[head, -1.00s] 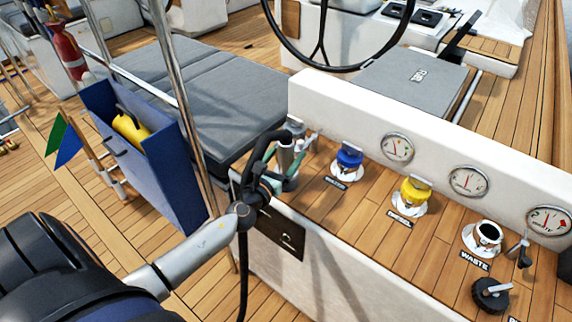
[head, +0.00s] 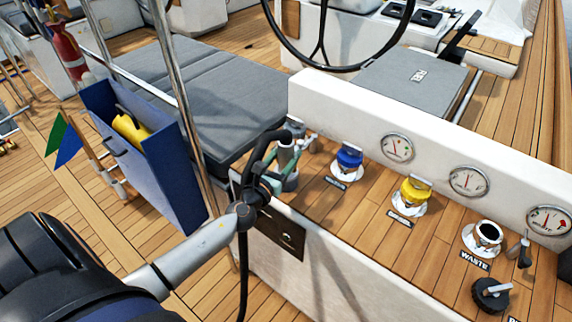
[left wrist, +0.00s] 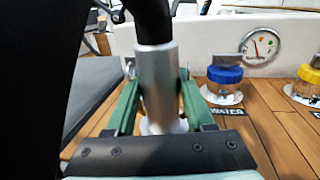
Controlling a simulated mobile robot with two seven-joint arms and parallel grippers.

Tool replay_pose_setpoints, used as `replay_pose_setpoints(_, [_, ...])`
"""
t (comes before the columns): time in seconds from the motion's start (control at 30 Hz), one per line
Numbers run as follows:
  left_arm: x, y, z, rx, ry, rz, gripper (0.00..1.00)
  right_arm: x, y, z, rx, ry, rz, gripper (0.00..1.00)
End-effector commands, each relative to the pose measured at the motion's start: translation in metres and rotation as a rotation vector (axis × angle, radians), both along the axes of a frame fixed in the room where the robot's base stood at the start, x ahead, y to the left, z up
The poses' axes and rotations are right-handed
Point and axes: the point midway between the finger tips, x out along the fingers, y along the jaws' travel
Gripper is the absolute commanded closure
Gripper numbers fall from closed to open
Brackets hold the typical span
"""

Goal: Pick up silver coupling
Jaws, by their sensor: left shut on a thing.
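The silver coupling (head: 286,156) is a smooth metal cylinder on the end of a black hose (head: 262,143). It stands upright at the left end of the wooden console top. My left gripper (head: 281,178) has its green fingers on both sides of it and is shut on it. In the left wrist view the coupling (left wrist: 158,85) sits between the two green fingers (left wrist: 158,100), with the black hose going up from its top. Its lower end is partly hidden by the gripper. A white fitting shows behind its base; I cannot tell whether they touch. My right gripper is not in view.
A blue-capped water filler (head: 348,161), a yellow-capped filler (head: 413,194) and an open waste filler (head: 484,237) line the console. A black cap (head: 492,294) lies in front. A white wall with gauges (head: 397,147) stands behind. A steel post (head: 180,95) rises at the left.

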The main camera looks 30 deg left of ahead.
Motion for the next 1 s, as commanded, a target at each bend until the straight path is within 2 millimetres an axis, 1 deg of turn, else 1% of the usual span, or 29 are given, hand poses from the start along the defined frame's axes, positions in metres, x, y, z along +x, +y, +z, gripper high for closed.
replay_pose_setpoints(0.27, [0.000, 0.000, 0.003, 0.001, -0.004, 0.001, 1.00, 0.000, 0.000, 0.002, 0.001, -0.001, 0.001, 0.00])
replay_pose_setpoints(0.37, [0.000, 0.000, 0.007, 0.002, -0.004, 0.001, 1.00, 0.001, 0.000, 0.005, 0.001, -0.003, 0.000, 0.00])
replay_pose_setpoints(0.53, [0.001, 0.000, 0.021, 0.001, -0.004, 0.000, 1.00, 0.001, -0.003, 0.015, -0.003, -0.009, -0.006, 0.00])
replay_pose_setpoints(0.67, [0.001, 0.000, 0.040, 0.003, -0.006, 0.000, 1.00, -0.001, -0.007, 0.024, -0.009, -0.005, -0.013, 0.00])
replay_pose_setpoints(0.77, [-0.013, -0.006, 0.055, 0.001, -0.003, -0.003, 1.00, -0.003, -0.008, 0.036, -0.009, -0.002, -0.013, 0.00])
replay_pose_setpoints(0.87, [-0.027, -0.011, 0.074, 0.001, -0.004, -0.003, 1.00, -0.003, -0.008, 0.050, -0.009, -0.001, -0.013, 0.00])
replay_pose_setpoints(1.0, [-0.052, -0.021, 0.103, 0.001, -0.002, -0.004, 1.00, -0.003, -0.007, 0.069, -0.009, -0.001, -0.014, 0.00])
